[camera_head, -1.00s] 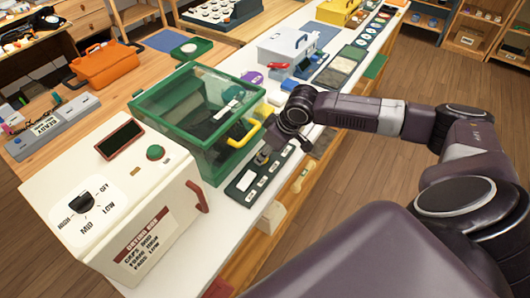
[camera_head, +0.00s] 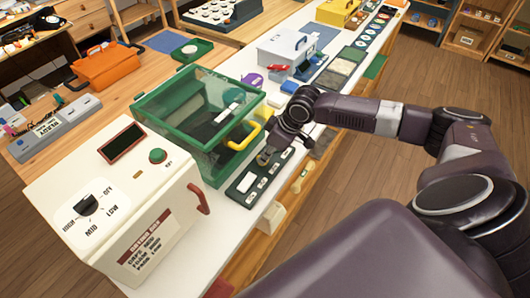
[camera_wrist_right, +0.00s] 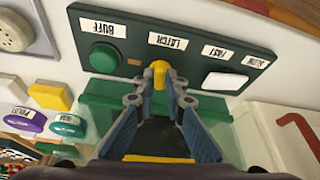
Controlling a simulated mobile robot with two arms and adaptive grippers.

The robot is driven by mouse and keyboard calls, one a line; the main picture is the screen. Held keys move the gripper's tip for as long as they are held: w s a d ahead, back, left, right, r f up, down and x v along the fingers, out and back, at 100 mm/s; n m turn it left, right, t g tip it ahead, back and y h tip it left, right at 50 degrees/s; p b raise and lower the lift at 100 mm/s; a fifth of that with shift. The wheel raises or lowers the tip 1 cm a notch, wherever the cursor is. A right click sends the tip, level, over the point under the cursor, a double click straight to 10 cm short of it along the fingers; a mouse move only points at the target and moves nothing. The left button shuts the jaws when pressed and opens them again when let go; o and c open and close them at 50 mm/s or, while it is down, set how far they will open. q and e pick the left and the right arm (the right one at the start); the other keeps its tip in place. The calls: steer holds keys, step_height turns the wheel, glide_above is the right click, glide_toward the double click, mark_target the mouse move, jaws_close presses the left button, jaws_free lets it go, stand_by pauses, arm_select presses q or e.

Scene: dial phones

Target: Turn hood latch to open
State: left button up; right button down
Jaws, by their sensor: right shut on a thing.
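The hood is a clear box with a green frame (camera_head: 167,100) and a yellow handle (camera_head: 247,136) in the head view; its lid looks down. A dark green control panel (camera_head: 236,194) lies along its front. In the right wrist view the panel (camera_wrist_right: 130,68) has a label reading LATCH, with a small yellow latch knob (camera_wrist_right: 159,70) below it. My right gripper (camera_wrist_right: 160,82) is shut on this knob, with a fingertip on each side. In the head view my right gripper (camera_head: 268,153) reaches the panel from the right and partly hides it. My left gripper is not in view.
A cream box with a dial (camera_head: 150,190) stands left of the hood. On the panel are a green BUFF button (camera_wrist_right: 104,57) and a white FAST/SLOW switch (camera_wrist_right: 226,80). A grey-white case (camera_head: 285,48) stands behind. Wooden floor is clear at right.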

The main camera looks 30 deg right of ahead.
steer(key=shift+w+r+n+y+p, duration=0.15)
steer(key=shift+n+y+p, duration=0.2)
steer(key=shift+n, duration=0.55)
steer(key=n, duration=0.1)
steer(key=n+g, duration=0.1)
steer(key=shift+w+d+n+y, duration=0.1)
steer(key=shift+d+n+y, duration=0.05)
steer(key=shift+n+y, duration=0.2)
steer(key=n+b, duration=0.1)
steer(key=n, duration=0.1)
steer(key=n+g+b, duration=0.1)
steer(key=shift+w+f+n+y, duration=0.15)
steer(key=shift+f+n+y, duration=0.05)
steer(key=shift+n+y, duration=0.15)
steer(key=n+g+b, duration=0.1)
steer(key=n, duration=0.1)
steer(key=n+g+b, duration=0.1)
steer(key=n, duration=0.1)
steer(key=shift+w+d+r+n, duration=0.1)
steer(key=shift+w+n, duration=0.05)
steer(key=shift+n, duration=0.15)
steer(key=shift+b, duration=0.35)
steer(key=c, duration=2)
jaws_free()
